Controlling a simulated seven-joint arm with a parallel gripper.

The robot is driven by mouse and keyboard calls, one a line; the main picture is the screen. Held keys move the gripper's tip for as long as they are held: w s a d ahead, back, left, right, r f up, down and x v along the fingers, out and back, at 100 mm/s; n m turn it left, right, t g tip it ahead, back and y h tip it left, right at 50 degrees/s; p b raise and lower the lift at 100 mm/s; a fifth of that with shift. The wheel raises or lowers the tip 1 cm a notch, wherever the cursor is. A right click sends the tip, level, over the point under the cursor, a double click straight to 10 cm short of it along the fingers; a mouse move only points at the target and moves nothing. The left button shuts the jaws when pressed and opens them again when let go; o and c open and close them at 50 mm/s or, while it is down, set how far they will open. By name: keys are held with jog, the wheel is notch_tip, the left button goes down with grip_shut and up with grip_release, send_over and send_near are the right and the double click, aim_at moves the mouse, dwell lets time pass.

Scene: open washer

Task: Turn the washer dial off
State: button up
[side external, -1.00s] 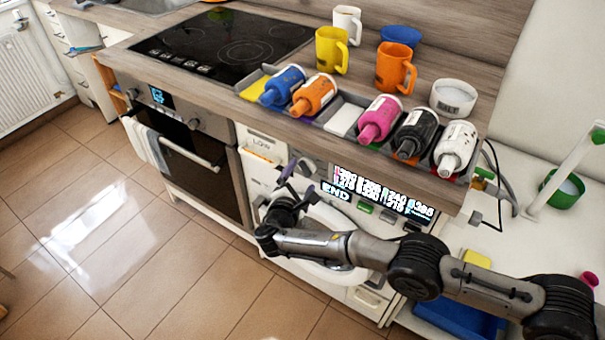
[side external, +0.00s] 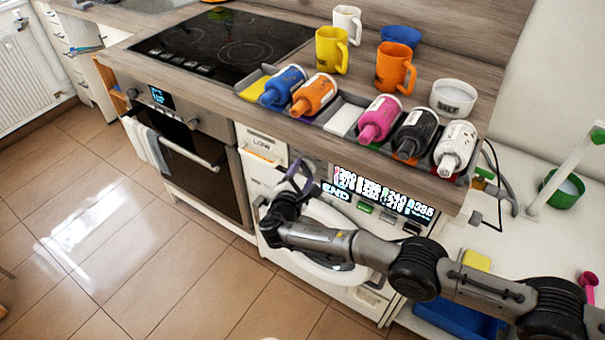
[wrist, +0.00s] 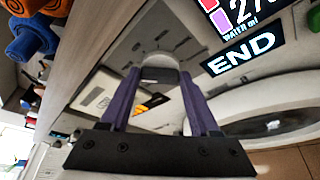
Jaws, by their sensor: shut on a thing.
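The white washer (side external: 362,298) stands under the countertop. Its display (side external: 382,192) reads "END", and the display also shows in the wrist view (wrist: 240,52). The dial (wrist: 159,62) is a pale, rounded knob with a dark edge on the grey control panel (wrist: 187,48). My gripper (wrist: 159,76) has its purple fingers on both sides of the dial and is shut on it. In the side view my gripper (side external: 298,176) reaches the panel left of the display, and its fingers and arm hide the dial.
The detergent drawer marked "LOW" (side external: 262,146) is left of my gripper. The countertop edge overhangs the panel closely, with several bottles and cups above. The round washer door (side external: 335,222) lies below, partly behind my arm. The tiled floor (side external: 190,260) in front is clear.

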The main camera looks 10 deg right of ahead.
jog(key=shift+c, duration=1.3)
jog(key=m, duration=0.1)
jog(key=m+t, duration=0.1)
jog(key=m, duration=0.1)
jog(key=shift+s+d+f, duration=0.1)
jog(key=shift+f, duration=0.15)
jog(key=shift+f+m+t, duration=0.15)
jog(key=shift+m+t, duration=0.85)
jog(key=shift+m, duration=0.6)
jog(key=o, duration=1.4)
jog(key=shift+c, duration=0.2)
